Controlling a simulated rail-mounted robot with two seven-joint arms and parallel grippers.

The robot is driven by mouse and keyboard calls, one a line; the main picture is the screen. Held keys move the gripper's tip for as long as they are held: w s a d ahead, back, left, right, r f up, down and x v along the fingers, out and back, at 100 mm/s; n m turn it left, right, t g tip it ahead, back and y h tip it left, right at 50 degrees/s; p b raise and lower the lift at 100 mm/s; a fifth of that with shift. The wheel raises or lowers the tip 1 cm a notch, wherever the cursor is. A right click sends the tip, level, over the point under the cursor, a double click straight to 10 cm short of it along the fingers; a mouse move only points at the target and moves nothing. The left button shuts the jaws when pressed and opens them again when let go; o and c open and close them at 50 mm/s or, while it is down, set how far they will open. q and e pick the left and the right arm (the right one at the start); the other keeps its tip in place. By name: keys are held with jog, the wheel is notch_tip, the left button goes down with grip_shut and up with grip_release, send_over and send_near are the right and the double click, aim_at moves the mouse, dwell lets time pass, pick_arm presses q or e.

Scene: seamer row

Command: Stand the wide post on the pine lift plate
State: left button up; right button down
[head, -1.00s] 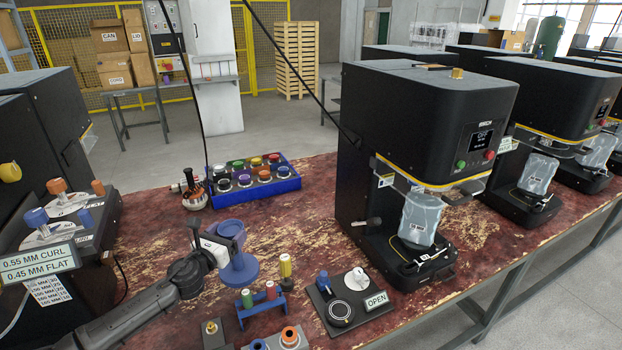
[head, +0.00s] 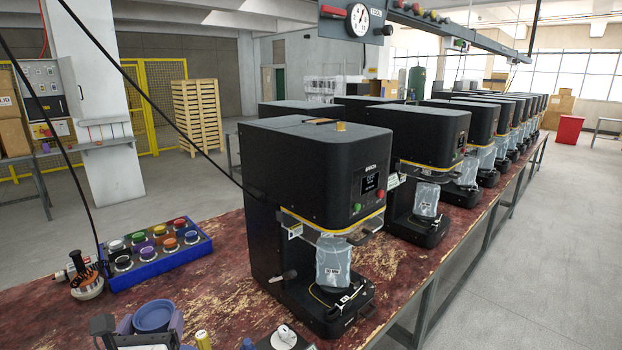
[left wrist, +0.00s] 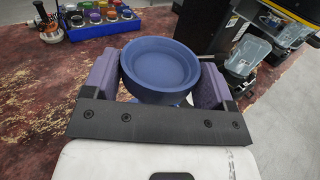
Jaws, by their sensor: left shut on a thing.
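My left gripper (head: 150,325) is shut on a blue-violet round piece with a wide dished top (head: 154,316), which I take to be the wide post. In the left wrist view the piece (left wrist: 160,62) sits between the two purple finger pads; its lower part is mostly hidden. It is held at the bottom left of the head view, left of the nearest black seamer (head: 318,165). That seamer's base (head: 345,318) carries a small dark plate area behind a clear, labelled guard (head: 333,262). I cannot read which seamer is pine. My right gripper is not in view.
A yellow-capped peg (head: 203,340) and a white knob (head: 284,334) show at the bottom edge. More seamers (head: 435,150) line the bench to the right.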

pick_arm(q)
jog(key=s+d+r+m+h+p, duration=0.1)
jog(key=s+d+m+h, duration=0.15)
jog(key=s+d, duration=0.4)
jog(key=s+d+f+p, duration=0.2)
jog(key=s+f, duration=0.1)
jog(key=f, duration=0.3)
notch_tip(320, 180, up, 38)
jog(key=p, duration=3.7)
jog(key=shift+s+a+h+p, duration=0.15)
jog(key=shift+h+p, duration=0.15)
jog(key=shift+h, duration=0.05)
jog(key=shift+n, duration=0.25)
jog(key=shift+f, duration=0.15)
